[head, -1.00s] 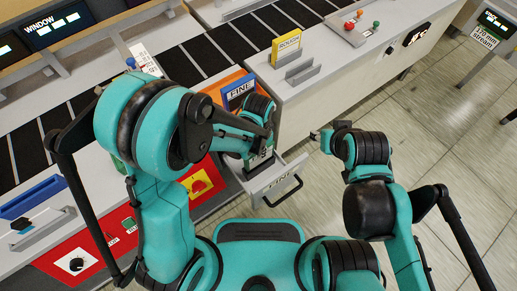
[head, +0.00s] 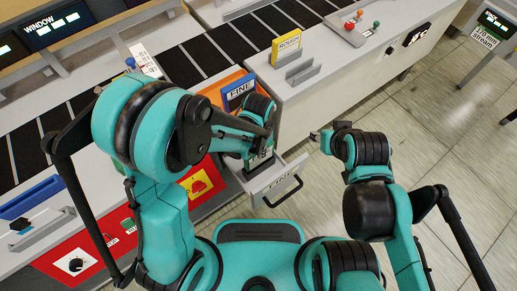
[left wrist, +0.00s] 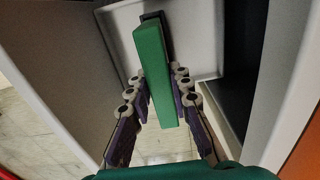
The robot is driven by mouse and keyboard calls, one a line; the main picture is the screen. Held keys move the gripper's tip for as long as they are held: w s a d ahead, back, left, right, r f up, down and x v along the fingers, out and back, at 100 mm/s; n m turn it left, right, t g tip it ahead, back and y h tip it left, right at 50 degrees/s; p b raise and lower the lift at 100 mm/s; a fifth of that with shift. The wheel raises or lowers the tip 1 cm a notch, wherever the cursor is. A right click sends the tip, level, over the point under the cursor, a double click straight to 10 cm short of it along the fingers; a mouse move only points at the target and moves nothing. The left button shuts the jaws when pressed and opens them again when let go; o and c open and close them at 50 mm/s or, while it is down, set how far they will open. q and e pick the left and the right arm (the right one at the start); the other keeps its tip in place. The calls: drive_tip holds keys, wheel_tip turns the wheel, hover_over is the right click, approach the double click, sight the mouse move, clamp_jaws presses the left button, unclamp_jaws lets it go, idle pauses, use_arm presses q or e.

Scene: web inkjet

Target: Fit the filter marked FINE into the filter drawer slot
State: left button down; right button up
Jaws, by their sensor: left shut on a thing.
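My left gripper (left wrist: 160,78) is shut on a green-edged filter (left wrist: 153,60), one finger on each side. In the head view the filter's white-labelled green part (head: 261,157) shows below my left gripper (head: 264,138), at the open drawer; its label is too small to read. A blue plate marked FINE (head: 240,90) stands behind my left arm. My right gripper (head: 318,135) is away to the right, its fingers unclear.
A yellow plate marked ROUGH (head: 287,46) stands in a grey holder (head: 300,69) on the right counter. A control box with coloured buttons (head: 352,27) lies farther back. A striped conveyor (head: 205,58) runs behind. The tiled floor (head: 440,130) at right is clear.

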use_arm(q)
drive_tip(key=shift+f+b, duration=2.15)
drive_tip(key=shift+f, duration=0.15)
drive_tip(key=shift+f, duration=1)
drive_tip(key=c, duration=1.3)
unclamp_jaws()
wheel_tip(320, 180, up, 12)
drive_tip(key=shift+r, duration=0.1)
